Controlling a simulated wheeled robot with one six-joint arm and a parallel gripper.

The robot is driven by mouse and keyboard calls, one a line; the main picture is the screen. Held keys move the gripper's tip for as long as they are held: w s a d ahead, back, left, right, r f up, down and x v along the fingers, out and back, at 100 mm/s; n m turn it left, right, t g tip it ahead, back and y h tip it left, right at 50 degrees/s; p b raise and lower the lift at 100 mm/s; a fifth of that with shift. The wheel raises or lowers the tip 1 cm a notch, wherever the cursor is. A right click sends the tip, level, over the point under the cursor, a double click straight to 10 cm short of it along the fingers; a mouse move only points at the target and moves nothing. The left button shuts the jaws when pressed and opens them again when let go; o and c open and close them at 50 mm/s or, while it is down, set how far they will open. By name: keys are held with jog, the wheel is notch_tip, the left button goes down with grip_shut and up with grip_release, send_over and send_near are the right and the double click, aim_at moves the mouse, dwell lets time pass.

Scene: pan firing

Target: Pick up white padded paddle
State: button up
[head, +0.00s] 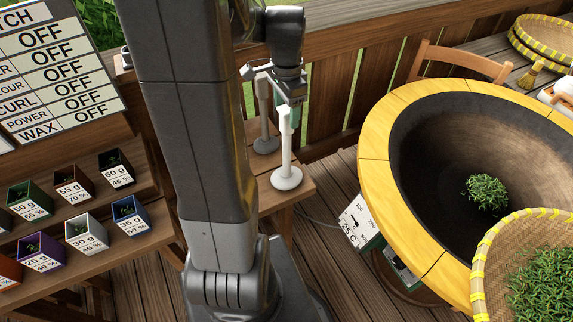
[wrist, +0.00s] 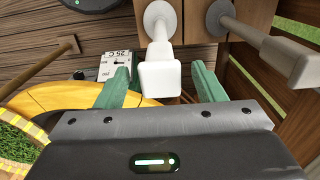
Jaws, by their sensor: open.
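The white padded paddle (head: 286,150) stands upright on its round base on a small wooden stand right of my arm in the head view. In the wrist view the paddle (wrist: 160,77) shows its blocky white head, with its shaft and round base beyond. My gripper (wrist: 160,70) has two green fingers, apart, one on each side of the white head. I see a gap on both sides, and nothing is held. In the head view my gripper (head: 287,100) is at the paddle's top and partly hidden by my own wrist.
A similar grey paddle (head: 264,125) stands close behind the white one; it is on the right in the wrist view (wrist: 262,42). A large yellow-rimmed pan (head: 378,150) with leaves and a woven basket (head: 481,275) are at the right. Small labelled boxes (head: 84,235) stand at the left.

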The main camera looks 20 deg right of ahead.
notch_tip(320, 180, down, 2)
grip_shut()
dwell(0.4)
jog(key=shift+r, duration=0.15)
notch_tip(320, 180, up, 10)
jog(key=shift+f, duration=0.1)
